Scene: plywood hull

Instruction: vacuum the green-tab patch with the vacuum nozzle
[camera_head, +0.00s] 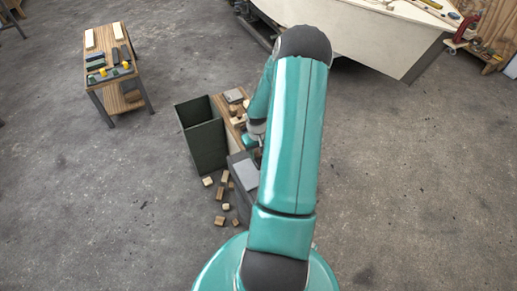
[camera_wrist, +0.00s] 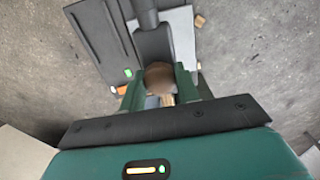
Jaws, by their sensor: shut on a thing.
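My gripper (camera_wrist: 160,92) has its two green fingers closed around a brown, rounded part. A dark nozzle-like piece with a tube (camera_wrist: 154,42) extends beyond the fingers, and I take this to be the vacuum nozzle. In the wrist view a small green tab (camera_wrist: 127,73) shows just left of the fingers, at the lower edge of a dark panel (camera_wrist: 98,38). I cannot tell the patch's extent or whether the nozzle touches it. In the head view my gripper is mostly hidden behind my arm.
A dark open bin (camera_head: 203,135) stands left of my arm, beside a dark box with a grey top (camera_head: 243,172). Several wooden blocks (camera_head: 223,178) lie on the floor in front. A wooden bench (camera_head: 108,57) is at upper left, a white hull (camera_head: 385,35) at upper right. The right floor is clear.

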